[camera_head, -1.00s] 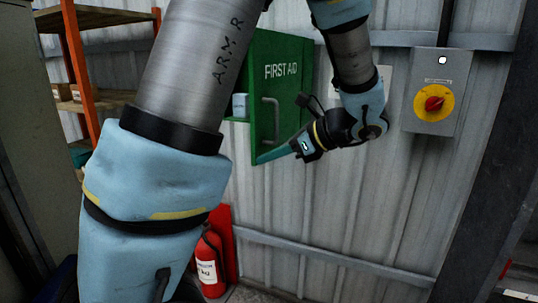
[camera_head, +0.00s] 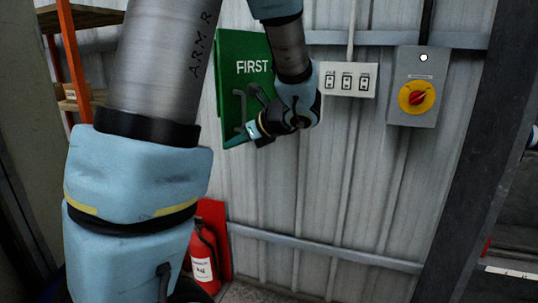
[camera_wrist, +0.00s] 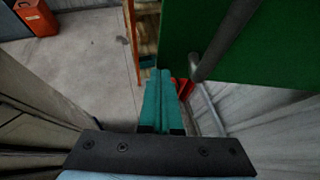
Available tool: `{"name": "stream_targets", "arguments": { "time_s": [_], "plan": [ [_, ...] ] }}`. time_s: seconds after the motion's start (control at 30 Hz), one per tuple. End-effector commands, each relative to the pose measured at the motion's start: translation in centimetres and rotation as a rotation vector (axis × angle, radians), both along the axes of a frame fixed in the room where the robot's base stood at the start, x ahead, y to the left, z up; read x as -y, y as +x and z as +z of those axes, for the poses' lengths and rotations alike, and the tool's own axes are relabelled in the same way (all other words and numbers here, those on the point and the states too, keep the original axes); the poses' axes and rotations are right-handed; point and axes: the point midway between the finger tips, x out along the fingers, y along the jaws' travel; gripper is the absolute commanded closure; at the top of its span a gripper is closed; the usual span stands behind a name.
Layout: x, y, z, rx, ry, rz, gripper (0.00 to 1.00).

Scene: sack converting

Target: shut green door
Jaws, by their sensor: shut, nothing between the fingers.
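The green first-aid door (camera_head: 229,72) is on the wall in the head view, lettered "FIRST"; my arm covers its right part. The cabinet's inside does not show, and I cannot tell whether the door still stands ajar. My gripper (camera_head: 229,143) is shut and empty at the door's lower left corner. In the wrist view the teal fingers (camera_wrist: 160,98) lie together just below and left of the green door (camera_wrist: 280,45), whose grey handle (camera_wrist: 226,38) hangs to the right. Whether they touch the door I cannot tell.
A red fire extinguisher (camera_head: 203,262) stands on the floor below the door. A switch panel (camera_head: 347,80) and a box with a red-and-yellow rotary switch (camera_head: 417,97) are on the wall to the right. Shelving with an orange post (camera_head: 73,62) is at the left.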

Motion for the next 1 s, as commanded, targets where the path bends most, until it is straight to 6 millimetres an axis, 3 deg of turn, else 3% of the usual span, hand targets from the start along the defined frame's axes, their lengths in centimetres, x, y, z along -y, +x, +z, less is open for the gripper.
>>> {"name": "stream_targets", "arguments": {
  "time_s": [0.37,0.67,1.0],
  "plan": [
    [-5.6,5.4,-0.2,-0.001,0.002,-0.092,1.00],
    [-10.2,13.1,-0.4,0.001,0.001,-0.123,1.00],
    [-12.4,22.4,-0.3,0.001,0.004,-0.426,1.00]
  ]
}}
